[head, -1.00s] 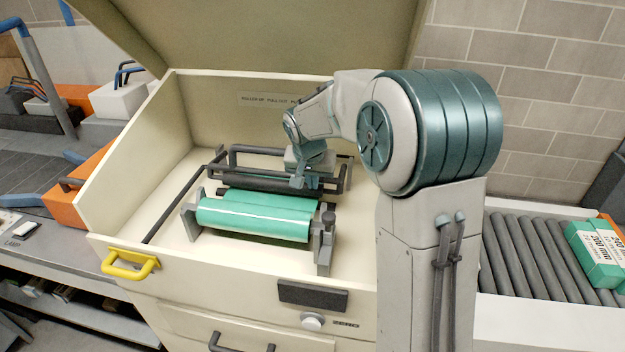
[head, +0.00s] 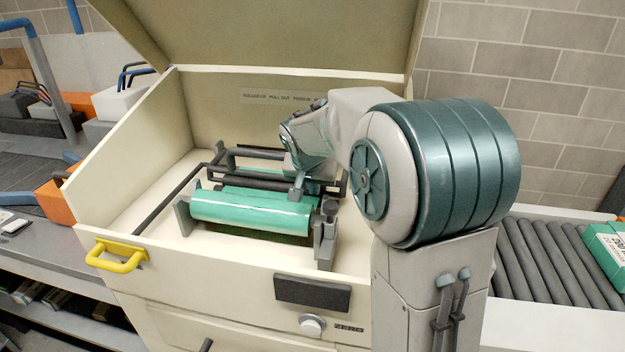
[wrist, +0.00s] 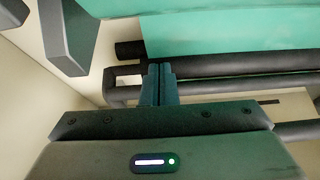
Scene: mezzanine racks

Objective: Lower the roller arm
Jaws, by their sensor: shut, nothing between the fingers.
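The roller arm (head: 183,181), a dark tubular frame with a black roller, lies inside the open cream cabinet, behind the green rollers (head: 250,211). The wrist view also shows its dark bars (wrist: 230,66), with a green roller (wrist: 225,33) beyond them. My gripper (head: 297,194) is at the right part of the frame, its fingers pointing down by the black roller. In the wrist view my gripper (wrist: 160,72) has its fingers together, empty, with the tips at the dark bar. I cannot tell whether they touch it. My arm and wrist hide part of the frame's right side.
The cabinet (head: 135,190) has high side walls and a raised lid (head: 270,35). A yellow handle (head: 118,262) is at its front left. A grey end bracket (head: 327,240) stands right of the green rollers. A roller conveyor (head: 550,265) runs at the right.

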